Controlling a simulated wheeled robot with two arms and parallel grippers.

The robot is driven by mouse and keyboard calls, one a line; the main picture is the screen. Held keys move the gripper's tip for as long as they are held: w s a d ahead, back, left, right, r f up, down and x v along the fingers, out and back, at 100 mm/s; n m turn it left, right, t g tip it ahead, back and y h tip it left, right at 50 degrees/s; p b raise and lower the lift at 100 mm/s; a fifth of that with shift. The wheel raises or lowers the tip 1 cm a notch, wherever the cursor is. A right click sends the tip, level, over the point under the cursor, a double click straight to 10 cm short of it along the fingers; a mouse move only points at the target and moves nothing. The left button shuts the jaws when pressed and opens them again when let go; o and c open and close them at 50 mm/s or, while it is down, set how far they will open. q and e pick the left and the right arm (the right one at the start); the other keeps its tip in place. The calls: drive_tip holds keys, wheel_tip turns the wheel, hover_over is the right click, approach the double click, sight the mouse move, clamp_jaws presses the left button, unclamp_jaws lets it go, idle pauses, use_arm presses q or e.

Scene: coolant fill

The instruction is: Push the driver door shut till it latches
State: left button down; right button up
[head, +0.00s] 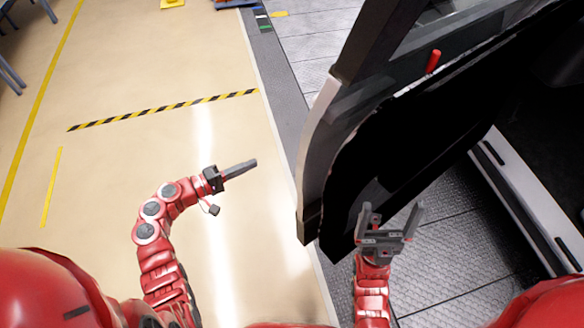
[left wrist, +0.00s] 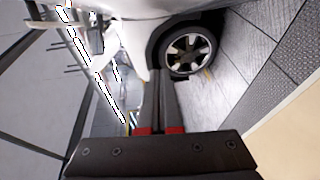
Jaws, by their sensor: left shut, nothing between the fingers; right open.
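The driver door (head: 316,150) stands open in the head view, with a silver outer skin and a black inner side. My left gripper (head: 250,164) is shut and empty, left of the door's outer side and apart from it. In the left wrist view its fingers (left wrist: 159,75) lie together, pointing towards a white car body. My right gripper (head: 392,210) is open and empty, near the lower corner of the door's black inner side. I cannot tell whether it touches the door. The door latch is not visible.
A light door sill (head: 525,195) runs along the dark cabin opening at the right. A wheel (left wrist: 188,50) shows in the left wrist view. The beige floor (head: 110,180) left of the door is clear, crossed by a yellow-black stripe (head: 165,110).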

use_arm(q)
drive_tip(key=s+d+r+m+g+h+p, duration=0.1)
drive_tip(key=d+r+m+g+h+p, duration=0.1)
drive_tip(key=d, duration=1)
drive_tip(key=shift+s+d+r, duration=0.25)
drive_tip(key=shift+d+r, duration=0.05)
drive_tip(key=shift+r, duration=0.25)
drive_tip(key=shift+f, duration=0.1)
